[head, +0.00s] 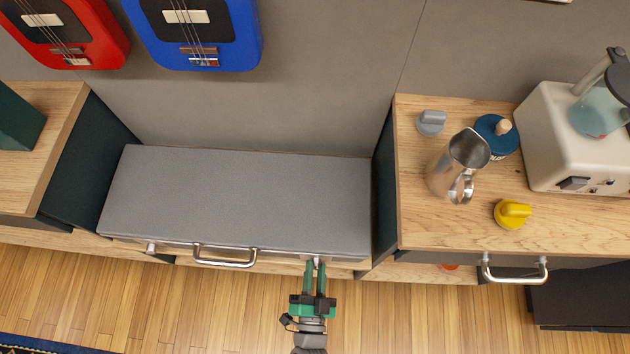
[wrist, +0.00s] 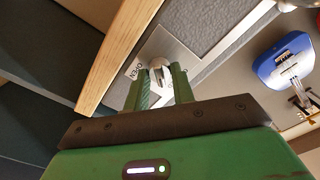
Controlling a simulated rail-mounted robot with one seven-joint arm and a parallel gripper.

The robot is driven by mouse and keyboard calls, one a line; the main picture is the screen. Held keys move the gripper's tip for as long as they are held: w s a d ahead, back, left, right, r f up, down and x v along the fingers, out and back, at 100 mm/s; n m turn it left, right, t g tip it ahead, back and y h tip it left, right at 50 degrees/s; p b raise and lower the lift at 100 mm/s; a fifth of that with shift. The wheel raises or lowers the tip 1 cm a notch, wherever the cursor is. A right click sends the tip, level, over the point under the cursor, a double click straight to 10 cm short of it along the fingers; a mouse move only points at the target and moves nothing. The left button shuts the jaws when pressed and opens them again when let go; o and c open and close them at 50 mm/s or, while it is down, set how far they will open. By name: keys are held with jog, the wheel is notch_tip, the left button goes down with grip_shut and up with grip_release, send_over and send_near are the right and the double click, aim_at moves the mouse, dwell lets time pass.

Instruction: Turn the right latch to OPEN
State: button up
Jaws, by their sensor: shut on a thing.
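A grey case (head: 240,200) lies between two wooden cabinets, with a metal handle (head: 224,258) on its front. The left latch (head: 151,248) is a small pale knob left of the handle. The right latch (head: 317,261) is a similar pale knob at the front right. In the wrist view the right latch (wrist: 158,62) sits on a light metal plate marked OPEN near its lower left edge. My green gripper (head: 315,268) reaches it from the front, with its fingers (wrist: 162,78) shut on the knob. The fingers hide part of the knob, so its exact angle is unclear.
The right cabinet top (head: 420,222) holds a metal pitcher (head: 447,180), a yellow knob (head: 512,213), a grey knob (head: 431,122) and a white appliance (head: 560,130). Red (head: 100,30) and blue (head: 240,40) guitars hang behind. A cabinet edge (wrist: 120,55) is close beside my fingers.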

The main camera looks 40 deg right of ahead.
jog(key=shift+f+m+b, duration=0.1)
jog(key=shift+m+b, duration=1.5)
jog(key=shift+m, duration=3.4)
jog(key=o, duration=1)
jog(key=p+v, duration=0.2)
jog(key=v, duration=0.6)
